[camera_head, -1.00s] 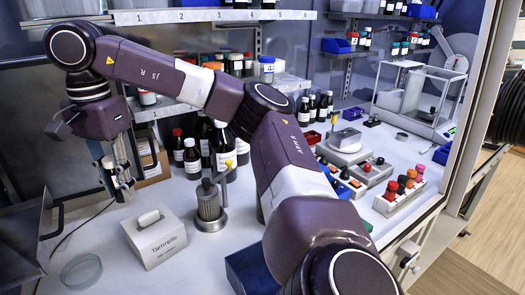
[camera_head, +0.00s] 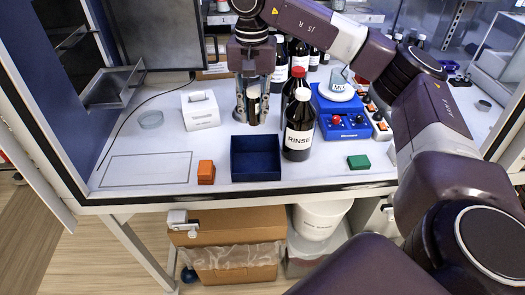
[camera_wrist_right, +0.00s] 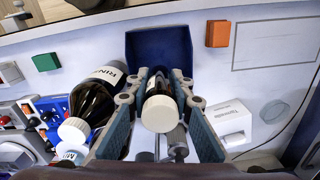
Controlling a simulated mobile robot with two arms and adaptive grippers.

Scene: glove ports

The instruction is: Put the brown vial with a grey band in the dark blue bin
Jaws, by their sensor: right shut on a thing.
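The brown vial (camera_wrist_right: 159,84), with a pale cap, is held between the two fingers of my right gripper (camera_wrist_right: 163,107). In the head view my right gripper (camera_head: 254,108) points down with the dark vial (camera_head: 254,92) upright between its fingers. The vial's grey band cannot be made out clearly. The dark blue bin (camera_head: 257,173) stands on the bench at the front, nearer the front edge than the gripper; it looks empty. In the wrist view the bin (camera_wrist_right: 145,46) is just beyond the fingertips. My left gripper is not in view.
A large brown RINSE bottle (camera_head: 298,140) stands close to the bin's right. An orange block (camera_head: 206,172) is at its left and a green block (camera_head: 358,162) farther right. A white tissue box (camera_head: 200,112) stands left of the gripper. A marked rectangle (camera_head: 145,170) of bench is clear.

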